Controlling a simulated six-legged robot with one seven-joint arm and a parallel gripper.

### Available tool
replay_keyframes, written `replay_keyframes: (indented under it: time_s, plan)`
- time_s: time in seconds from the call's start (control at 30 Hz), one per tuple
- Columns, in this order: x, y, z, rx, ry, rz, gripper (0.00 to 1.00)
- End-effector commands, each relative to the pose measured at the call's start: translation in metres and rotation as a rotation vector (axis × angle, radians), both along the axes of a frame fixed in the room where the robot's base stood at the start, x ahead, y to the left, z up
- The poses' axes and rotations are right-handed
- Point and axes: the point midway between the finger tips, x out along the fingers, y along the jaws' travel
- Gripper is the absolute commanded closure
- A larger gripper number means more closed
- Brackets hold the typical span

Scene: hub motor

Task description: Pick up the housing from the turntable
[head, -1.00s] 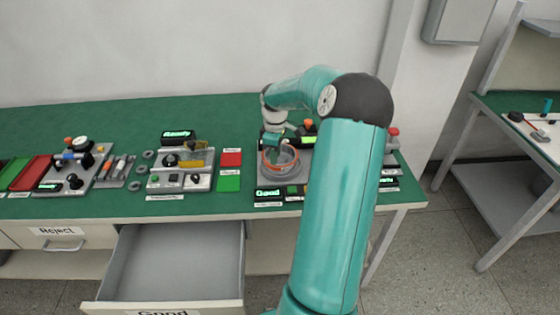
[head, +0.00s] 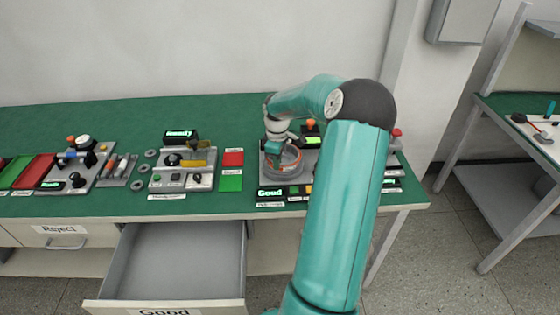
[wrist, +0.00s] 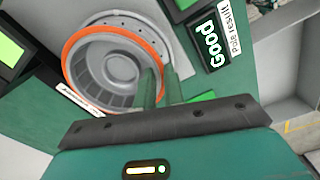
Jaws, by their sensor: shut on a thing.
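The housing (wrist: 112,68) is a round grey ring-shaped part with an orange rim, seen from above in the wrist view. It also shows in the head view (head: 293,161), at the test station on the green bench, partly behind my gripper and arm. My gripper (wrist: 161,92) is shut on the housing's wall at its lower right edge in the wrist view. In the head view my gripper (head: 272,150) reaches down at the housing's left side. The turntable is mostly hidden under the housing, so I cannot tell whether they touch.
A lit "Good" display (head: 270,192) stands in front of the housing. An open, empty drawer (head: 175,260) juts out below the bench. A "Ready" fixture (head: 180,160) and red (head: 232,158) and green (head: 230,182) pads lie to the left.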

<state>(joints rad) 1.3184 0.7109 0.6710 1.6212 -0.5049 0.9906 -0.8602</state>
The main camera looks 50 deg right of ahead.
Motion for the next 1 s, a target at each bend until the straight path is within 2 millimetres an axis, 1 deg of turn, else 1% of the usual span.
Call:
replay_keyframes:
  time_s: [0.03, 0.17, 0.27, 0.37, 0.4, 0.47, 0.57, 0.67, 0.7, 0.8, 0.9, 1.0]
  plan:
    - [-0.001, -0.004, 0.002, -0.007, -0.002, -0.004, 1.00]
    - [-0.001, -0.004, 0.007, -0.009, -0.002, -0.005, 1.00]
    - [-0.001, -0.005, 0.016, -0.009, -0.002, -0.006, 1.00]
    - [-0.001, -0.004, 0.030, -0.011, -0.003, -0.004, 1.00]
    - [0.000, -0.001, 0.037, -0.008, -0.003, -0.002, 1.00]
    - [0.001, 0.009, 0.047, -0.010, -0.002, 0.000, 1.00]
    - [0.003, 0.028, 0.070, -0.011, -0.003, 0.000, 1.00]
    - [0.005, 0.048, 0.093, -0.011, -0.002, 0.001, 1.00]
    - [0.005, 0.059, 0.099, -0.009, -0.001, 0.002, 1.00]
    - [0.007, 0.085, 0.108, -0.009, 0.000, 0.002, 1.00]
    - [0.009, 0.106, 0.117, -0.007, -0.001, 0.001, 1.00]
    - [0.010, 0.121, 0.123, -0.006, -0.001, 0.001, 1.00]
